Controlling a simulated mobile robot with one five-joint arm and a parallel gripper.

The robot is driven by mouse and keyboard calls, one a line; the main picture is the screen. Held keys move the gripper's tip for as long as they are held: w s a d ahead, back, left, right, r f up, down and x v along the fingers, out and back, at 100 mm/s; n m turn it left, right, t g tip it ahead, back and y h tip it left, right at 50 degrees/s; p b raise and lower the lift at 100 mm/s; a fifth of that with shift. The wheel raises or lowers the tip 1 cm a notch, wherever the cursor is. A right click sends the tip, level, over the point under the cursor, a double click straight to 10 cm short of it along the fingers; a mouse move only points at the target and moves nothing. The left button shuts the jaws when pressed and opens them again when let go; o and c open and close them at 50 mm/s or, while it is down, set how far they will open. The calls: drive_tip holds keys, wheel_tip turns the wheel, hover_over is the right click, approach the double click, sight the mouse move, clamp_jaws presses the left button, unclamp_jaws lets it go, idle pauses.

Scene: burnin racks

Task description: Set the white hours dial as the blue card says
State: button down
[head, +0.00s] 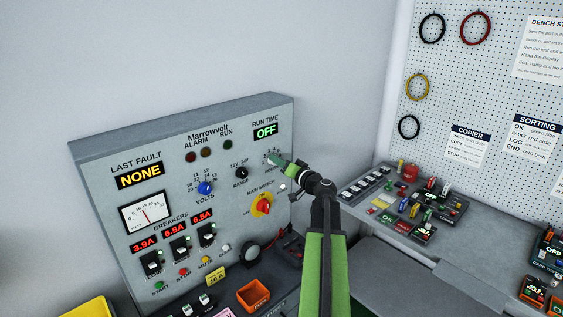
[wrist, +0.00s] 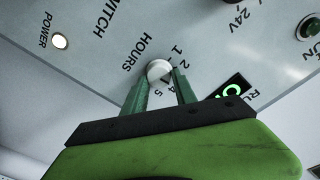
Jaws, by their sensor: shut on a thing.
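The white hours dial (wrist: 158,68) shows in the wrist view on the grey panel, beside the word HOURS and an arc of digits. The digits 1, 2, 4 and 5 are partly readable around my fingers. My gripper (wrist: 159,82) has its two green fingers on either side of the dial, shut on it. I cannot make out the dial's pointer. In the head view my gripper (head: 273,159) reaches the panel's upper right, and its fingers hide most of the dial. The run time display (head: 265,131) reads OFF. I cannot make out a blue card.
The panel (head: 110,172) also carries a blue volts knob (head: 205,188), a black range knob (head: 241,173) and a red main switch (head: 264,205) close below my gripper. A yellow card (head: 214,276) and an orange bin (head: 253,295) are below. A bench with small parts stands right.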

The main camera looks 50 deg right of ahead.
drive_tip(key=m, duration=0.6)
drive_tip(key=m+y+p, duration=0.1)
drive_tip(key=m, duration=0.6)
drive_tip(key=shift+f+g, duration=0.2)
drive_tip(key=shift+g, duration=0.1)
drive_tip(key=shift+m, duration=0.3)
idle(0.4)
drive_tip(key=c, duration=1)
unclamp_jaws()
drive_tip(key=shift+w, duration=0.1)
drive_tip(key=s+a+r+p, duration=0.1)
drive_tip(key=s, duration=1.6)
drive_tip(key=shift+s+a+p, duration=0.2)
drive_tip(key=shift+a+p, duration=0.1)
drive_tip(key=shift+p, duration=0.05)
